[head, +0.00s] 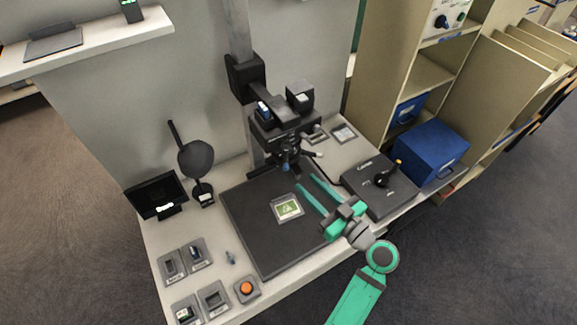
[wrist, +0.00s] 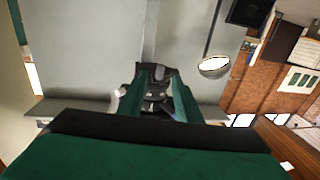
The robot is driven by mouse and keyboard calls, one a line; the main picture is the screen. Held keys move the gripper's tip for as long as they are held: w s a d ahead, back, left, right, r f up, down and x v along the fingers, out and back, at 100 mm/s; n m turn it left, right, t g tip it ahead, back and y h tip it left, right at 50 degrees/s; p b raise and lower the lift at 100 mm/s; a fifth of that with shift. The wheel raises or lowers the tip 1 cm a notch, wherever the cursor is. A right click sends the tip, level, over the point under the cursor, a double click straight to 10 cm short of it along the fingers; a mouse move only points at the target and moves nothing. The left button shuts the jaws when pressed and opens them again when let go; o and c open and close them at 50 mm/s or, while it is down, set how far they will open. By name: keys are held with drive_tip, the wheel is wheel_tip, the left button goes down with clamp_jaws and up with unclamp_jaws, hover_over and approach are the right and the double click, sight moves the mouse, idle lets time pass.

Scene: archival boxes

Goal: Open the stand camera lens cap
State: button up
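The stand camera (head: 285,128) is a black unit on a vertical column above a dark baseboard. Its lens points down; a small blue part (head: 285,166) shows at its underside, and I cannot tell if this is the lens cap. My gripper (head: 306,189) has two long green fingers, spread apart and empty. It reaches from the lower right, over the baseboard and toward the underside of the camera. In the wrist view the fingers (wrist: 155,98) stand on either side of the dark camera (wrist: 154,74), which is ahead of them. A gap shows between fingertips and camera in the head view.
A card with a green picture (head: 288,208) lies on the baseboard (head: 262,240). A black control box with a joystick (head: 380,187) stands right, near a blue box (head: 432,152). A lamp (head: 196,158), a small screen (head: 157,196) and an orange button (head: 246,288) are left.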

drive_tip(key=x, duration=1)
drive_tip(key=shift+f, duration=0.1)
drive_tip(key=shift+d, duration=0.15)
clamp_jaws()
